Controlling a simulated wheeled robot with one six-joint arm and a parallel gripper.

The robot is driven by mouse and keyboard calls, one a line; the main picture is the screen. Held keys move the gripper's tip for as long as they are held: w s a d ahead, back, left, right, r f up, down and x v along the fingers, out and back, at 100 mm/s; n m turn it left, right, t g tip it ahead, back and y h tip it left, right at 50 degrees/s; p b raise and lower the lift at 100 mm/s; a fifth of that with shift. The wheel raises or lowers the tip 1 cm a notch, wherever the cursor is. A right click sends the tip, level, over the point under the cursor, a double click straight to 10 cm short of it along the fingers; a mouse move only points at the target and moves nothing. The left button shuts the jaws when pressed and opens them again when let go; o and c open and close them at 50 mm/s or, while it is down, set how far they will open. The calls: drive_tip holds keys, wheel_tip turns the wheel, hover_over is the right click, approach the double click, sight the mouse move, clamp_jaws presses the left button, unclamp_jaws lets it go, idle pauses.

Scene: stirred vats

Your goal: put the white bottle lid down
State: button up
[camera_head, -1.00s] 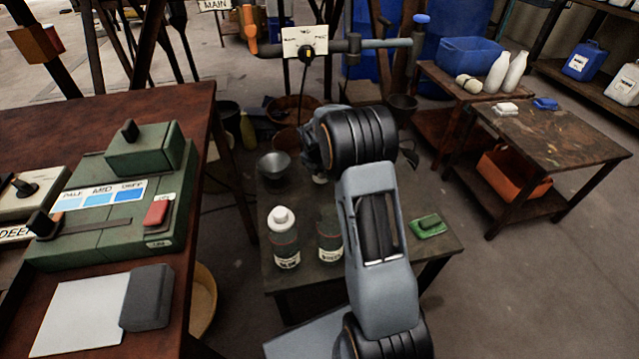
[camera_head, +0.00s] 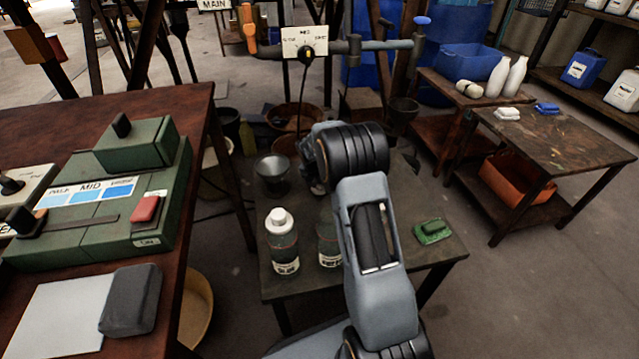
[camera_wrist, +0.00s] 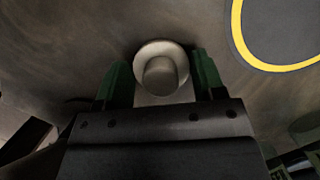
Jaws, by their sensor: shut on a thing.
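My gripper (camera_wrist: 152,80) has green fingers on both sides of the white lid (camera_wrist: 161,70), a round pale piece with a raised knob, and is shut on it. Behind the lid is a brown-grey surface; I cannot tell whether the lid touches it. In the head view my arm hides the fingers and the held lid. A bottle with a white cap (camera_head: 281,243) stands upright on the small dark table (camera_head: 290,288). A second bottle (camera_head: 327,245) stands to its right, partly hidden by my arm; its top is not visible.
A grey metal bowl (camera_head: 272,174) stands at the table's back left. A green block (camera_head: 433,231) lies at its right. A yellow ring (camera_wrist: 250,52) marks the upper right of the wrist view. A bench with a green control box (camera_head: 110,215) is on the left.

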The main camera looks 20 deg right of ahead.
drive_tip(key=o, duration=0.9)
drive_tip(key=p+v, duration=0.4)
drive_tip(key=v, duration=0.8)
drive_tip(key=shift+p, duration=0.4)
drive_tip(key=shift+r, duration=0.15)
